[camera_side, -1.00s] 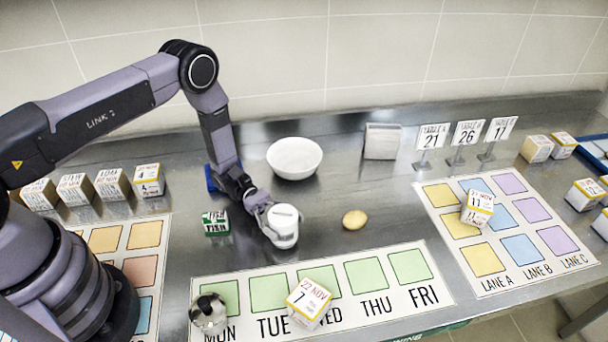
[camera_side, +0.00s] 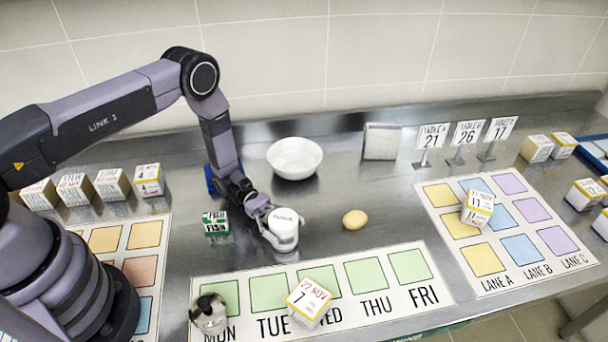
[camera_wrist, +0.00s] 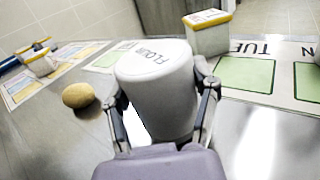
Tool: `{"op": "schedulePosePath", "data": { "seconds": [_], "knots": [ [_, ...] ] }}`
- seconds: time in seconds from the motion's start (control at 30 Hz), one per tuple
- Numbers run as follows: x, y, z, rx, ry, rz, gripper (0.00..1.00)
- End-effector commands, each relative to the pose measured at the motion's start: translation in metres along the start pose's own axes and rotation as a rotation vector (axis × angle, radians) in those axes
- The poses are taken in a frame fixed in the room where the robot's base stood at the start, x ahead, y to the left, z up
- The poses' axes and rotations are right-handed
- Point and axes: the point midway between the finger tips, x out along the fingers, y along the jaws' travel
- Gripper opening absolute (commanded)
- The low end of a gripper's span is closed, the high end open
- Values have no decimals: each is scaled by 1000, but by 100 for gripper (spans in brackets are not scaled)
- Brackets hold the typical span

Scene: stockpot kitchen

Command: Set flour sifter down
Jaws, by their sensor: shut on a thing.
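The flour sifter (camera_side: 286,226) is a white cylinder with dark lettering on its top. It also fills the middle of the wrist view (camera_wrist: 160,88), where the top reads like "FLOUR". My gripper (camera_side: 274,232) is shut on it, with one finger on each side. The sifter is upright or nearly so, at or just above the steel counter (camera_side: 350,190); I cannot tell whether its base touches. It is behind the weekday mat and left of the potato.
A potato (camera_side: 355,219) lies to the right and a green-and-white fish box (camera_side: 215,222) to the left. A white bowl (camera_side: 295,158) is behind. The weekday mat (camera_side: 436,290) in front holds a dated box (camera_side: 310,303) and a metal-and-glass jar (camera_side: 208,313). Bare counter lies between bowl and potato.

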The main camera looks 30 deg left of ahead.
Motion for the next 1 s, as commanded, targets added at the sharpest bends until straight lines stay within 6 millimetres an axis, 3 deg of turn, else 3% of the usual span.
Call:
{"op": "schedulePosePath", "data": {
  "seconds": [0.17, 0.2, 0.4, 0.77, 1.0],
  "knots": [
    [0, 0, -4, 1, -1, 0, 20],
    [0, 0, -3, 1, -1, 0, 66],
    [0, 0, -3, 1, 0, 0, 91],
    [0, 0, 0, 1, 1, 0, 91],
    [0, 1, 38, 3, 1, 0, 91]
  ]
}}
